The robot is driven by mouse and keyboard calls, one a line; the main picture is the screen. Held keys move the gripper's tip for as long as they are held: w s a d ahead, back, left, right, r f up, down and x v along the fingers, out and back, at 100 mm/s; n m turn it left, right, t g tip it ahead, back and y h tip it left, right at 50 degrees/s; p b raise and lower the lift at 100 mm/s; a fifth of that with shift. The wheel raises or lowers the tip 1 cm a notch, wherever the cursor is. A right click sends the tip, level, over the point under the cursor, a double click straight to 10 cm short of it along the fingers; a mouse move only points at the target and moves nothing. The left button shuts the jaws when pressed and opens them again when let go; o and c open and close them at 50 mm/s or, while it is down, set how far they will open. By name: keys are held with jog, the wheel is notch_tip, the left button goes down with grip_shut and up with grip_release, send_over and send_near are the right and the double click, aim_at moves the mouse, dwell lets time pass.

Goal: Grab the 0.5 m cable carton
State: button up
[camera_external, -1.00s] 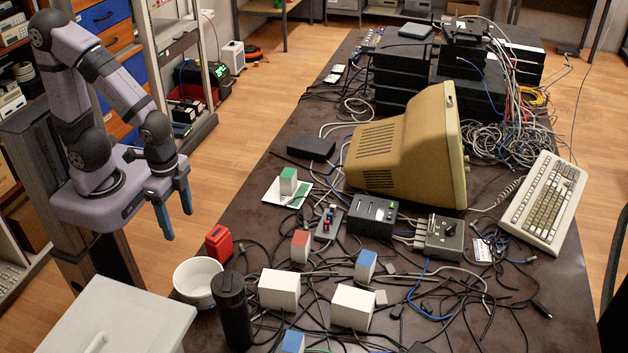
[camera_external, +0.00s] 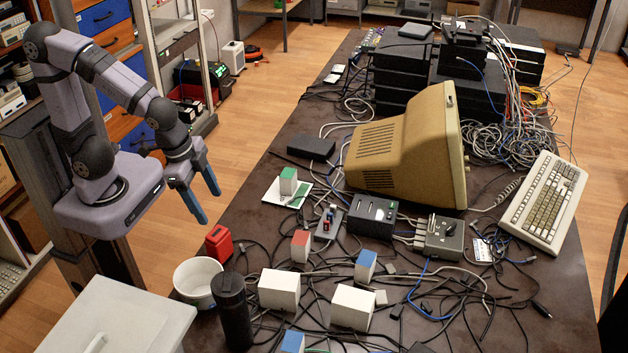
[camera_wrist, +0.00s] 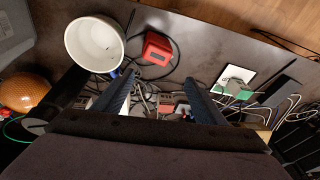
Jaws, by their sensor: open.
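My gripper (camera_external: 210,208) hangs open and empty left of the table's near part, above the level of the red box. In the wrist view its two blue fingers (camera_wrist: 159,78) are spread apart. Several small cartons are on the table, with no readable length labels: a green-and-white one (camera_external: 288,181) on a white card, a red-and-white one (camera_external: 300,246), a blue-and-white one (camera_external: 365,265) and another blue one (camera_external: 292,341) at the bottom edge. I cannot tell which is the 0.5 m carton. The green-and-white carton also shows in the wrist view (camera_wrist: 233,87).
Two white blocks (camera_external: 279,289) (camera_external: 352,306), a white bowl (camera_external: 196,281), a black cylinder (camera_external: 231,309) and a red box (camera_external: 219,243) crowd the near table. Loose cables lie among the cartons. A beige monitor (camera_external: 405,150) and a keyboard (camera_external: 543,202) stand beyond.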

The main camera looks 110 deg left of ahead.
jog(key=w+a+f+n+t+y+b, duration=0.1)
jog(key=w+a+t+b, duration=0.25)
jog(key=w, duration=0.25)
jog(key=w+a+t+y+b, duration=0.1)
jog(key=w+a+t+b, duration=0.15)
jog(key=w+a, duration=0.35)
jog(key=r+m+t+h+b, duration=0.1)
jog(key=r+t+h+b, duration=0.15)
jog(key=t+b, duration=0.35)
send_over(308, 248)
jog(key=s, duration=0.1)
jog(key=g, duration=0.1)
notch_tip(308, 248, down, 17)
jog(key=shift+s+b, duration=0.15)
jog(key=shift+b, duration=0.65)
notch_tip(308, 248, down, 2)
jog(key=shift+f, duration=0.15)
jog(key=shift+x, duration=1.6)
jog(key=shift+f, duration=0.1)
jog(key=c, duration=1.2)
